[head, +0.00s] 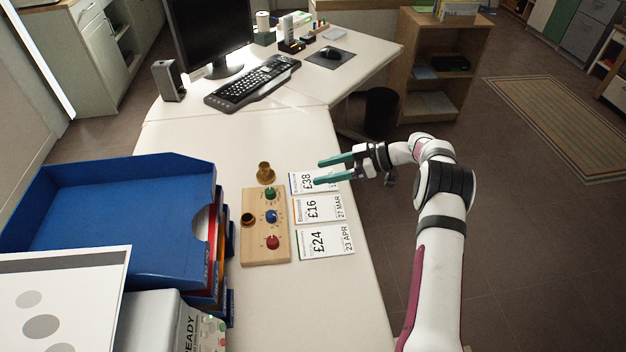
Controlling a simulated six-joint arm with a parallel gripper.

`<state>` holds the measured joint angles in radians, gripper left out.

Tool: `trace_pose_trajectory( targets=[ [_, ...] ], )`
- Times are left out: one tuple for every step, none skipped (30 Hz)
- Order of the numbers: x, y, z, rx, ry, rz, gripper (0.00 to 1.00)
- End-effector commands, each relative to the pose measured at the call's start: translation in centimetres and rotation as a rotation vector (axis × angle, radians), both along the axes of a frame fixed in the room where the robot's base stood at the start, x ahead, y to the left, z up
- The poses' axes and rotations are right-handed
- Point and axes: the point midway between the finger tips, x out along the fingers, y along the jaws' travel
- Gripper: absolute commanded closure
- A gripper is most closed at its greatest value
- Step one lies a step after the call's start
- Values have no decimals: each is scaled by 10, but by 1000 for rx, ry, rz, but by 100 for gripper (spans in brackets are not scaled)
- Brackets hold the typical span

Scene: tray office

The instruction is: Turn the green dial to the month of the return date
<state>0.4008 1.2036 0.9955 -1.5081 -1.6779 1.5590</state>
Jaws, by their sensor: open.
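The green dial (270,193) is the top one on a wooden board (264,254), above a blue dial (271,216) and a red dial (272,242). The marks round the dials are too small to read. Three cards lie right of the board: a £38 card (300,187), a £16 card (311,210) reading 27 MAR, and a £24 card (318,241) reading 23 APR. My gripper (318,172) is open and empty, its green fingers pointing left over the £38 card, right of and apart from the green dial. It hides most of that card's date.
A brass piece (265,173) stands at the board's top end. Stacked trays with a blue one (110,205) on top fill the left. A keyboard (252,83) and monitor (207,35) are at the back. The white desk (215,140) is clear behind the board.

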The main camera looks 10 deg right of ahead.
Motion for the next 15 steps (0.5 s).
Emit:
trace_pose_trajectory(
  targets=[
    [0,13,17,-47,28,-50,34],
    [-3,20,23,-82,47,-84,34],
    [-8,27,30,-130,69,-129,34],
    [-13,31,33,-165,80,-158,34],
    [-19,34,36,-198,89,-185,34],
    [-27,37,39,-237,98,-214,34],
    [-31,38,40,-261,101,-231,34],
    [-36,39,41,-281,105,-244,34],
    [-39,40,40,-298,109,-257,34],
    [-40,41,39,-306,110,-263,34],
    [-40,43,37,-309,112,-264,34],
    [-38,46,32,-311,111,-265,34],
    [-36,50,28,-310,112,-264,34],
    [-33,54,22,-310,113,-264,34],
    [-29,61,14,-311,114,-263,34]
  ],
)
